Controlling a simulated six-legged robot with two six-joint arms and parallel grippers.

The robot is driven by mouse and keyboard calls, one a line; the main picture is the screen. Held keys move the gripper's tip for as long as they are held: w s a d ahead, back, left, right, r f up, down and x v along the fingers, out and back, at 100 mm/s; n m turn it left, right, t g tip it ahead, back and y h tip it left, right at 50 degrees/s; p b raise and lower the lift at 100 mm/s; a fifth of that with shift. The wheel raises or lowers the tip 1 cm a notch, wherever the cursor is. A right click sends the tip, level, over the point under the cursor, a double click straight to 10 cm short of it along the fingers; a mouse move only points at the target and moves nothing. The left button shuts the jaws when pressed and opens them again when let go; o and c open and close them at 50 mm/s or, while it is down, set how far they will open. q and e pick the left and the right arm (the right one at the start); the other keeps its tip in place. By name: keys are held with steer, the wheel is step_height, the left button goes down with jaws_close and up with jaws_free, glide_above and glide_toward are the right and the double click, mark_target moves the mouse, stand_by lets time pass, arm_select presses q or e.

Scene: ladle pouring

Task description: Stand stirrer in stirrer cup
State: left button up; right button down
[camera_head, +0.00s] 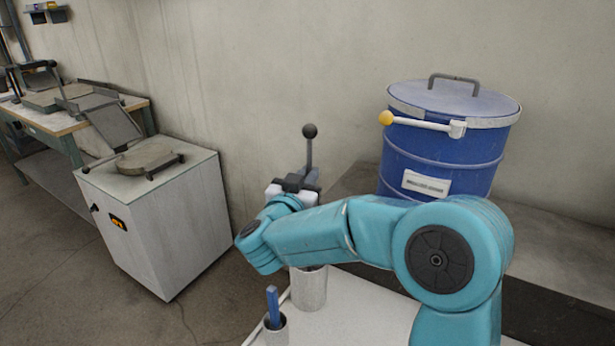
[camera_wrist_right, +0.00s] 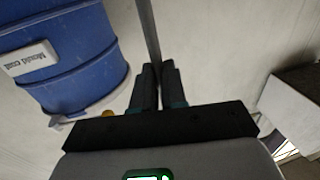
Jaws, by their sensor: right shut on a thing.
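My right gripper (camera_head: 306,180) is shut on the stirrer (camera_head: 309,150), a thin grey rod with a black ball on top that stands about upright. In the right wrist view the rod (camera_wrist_right: 148,30) runs between the two dark fingers (camera_wrist_right: 159,75). The stirrer's lower end is hidden behind my gripper and arm. A grey metal cup (camera_head: 308,290) stands below the gripper, its top partly covered by my arm. A smaller cup (camera_head: 275,333) in front of it holds a blue-handled tool (camera_head: 273,307). I cannot tell which is the stirrer cup. My left gripper is out of view.
Both cups are at a white table (camera_head: 365,315). A white cabinet (camera_head: 165,215) with a round plate on top stands to the left, beside a workbench (camera_head: 50,122).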

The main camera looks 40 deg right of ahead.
steer(key=c, duration=1.1)
jaws_free()
steer(key=v, duration=1.6)
steer(key=shift+s+a, duration=0.1)
steer(key=shift+a, duration=0.05)
